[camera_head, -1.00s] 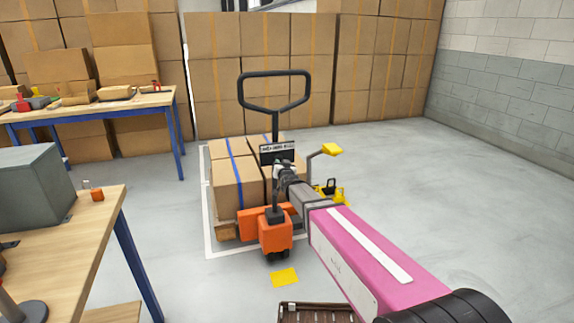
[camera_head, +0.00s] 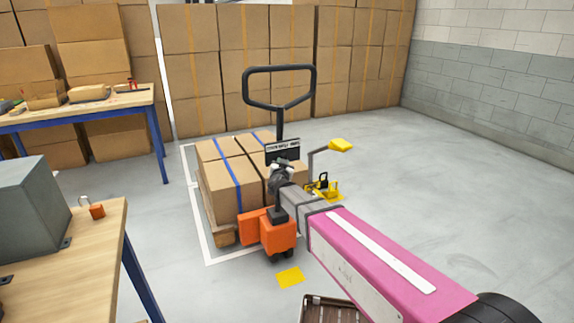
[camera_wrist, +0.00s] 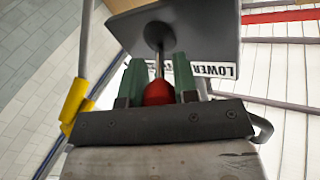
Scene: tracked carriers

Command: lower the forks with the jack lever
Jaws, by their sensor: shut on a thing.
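An orange pallet jack (camera_head: 277,233) with a tall black loop handle (camera_head: 278,100) stands in front of strapped cartons (camera_head: 226,185). My gripper (camera_head: 281,178) is at the handle's shaft, just below a dark plate (camera_head: 282,151). In the wrist view, the jack lever's red knob (camera_wrist: 158,93) sits between the green fingers of my gripper (camera_wrist: 160,80), which are shut on it. The lever's thin metal rod runs from the knob to the grey plate (camera_wrist: 190,30). A white label reading "LOWER" (camera_wrist: 213,71) shows behind the fingers. The forks are hidden.
A yellow-tipped grey arm (camera_head: 340,146) and yellow item (camera_head: 322,187) stand right of the jack. Workbenches (camera_head: 100,215) line the left, one with a padlock (camera_head: 97,210). A brown crate (camera_head: 328,311) lies at the bottom. The floor to the right is clear.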

